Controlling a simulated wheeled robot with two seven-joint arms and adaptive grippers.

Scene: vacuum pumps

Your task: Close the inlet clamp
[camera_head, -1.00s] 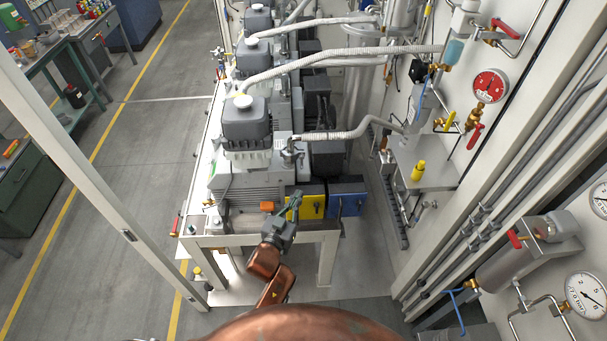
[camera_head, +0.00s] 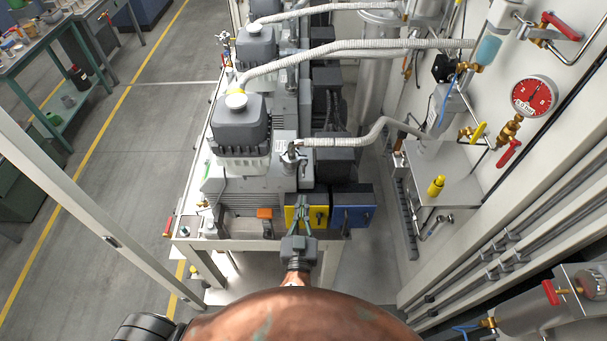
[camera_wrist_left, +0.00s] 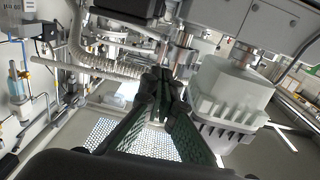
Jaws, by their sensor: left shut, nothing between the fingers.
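The nearest grey pump (camera_head: 238,125) stands on a white frame. A corrugated hose (camera_head: 345,138) ends at its metal inlet fitting (camera_head: 291,157), where the inlet clamp would sit; the clamp's own shape is too small to make out. My left gripper (camera_head: 302,204) is shut and empty. In the head view it overlaps the yellow box below the inlet. In the left wrist view its green-padded fingers (camera_wrist_left: 166,76) meet at the tips, with metal fittings beyond them and the grey pump housing (camera_wrist_left: 228,92) to their right. My right gripper is out of view.
A yellow box (camera_head: 292,216) and a blue box (camera_head: 350,208) sit on the pump's front. A wall panel with a red gauge (camera_head: 534,96) and valves stands at right. More pumps and hoses lie behind. Floor at left is open past a white post (camera_head: 75,215).

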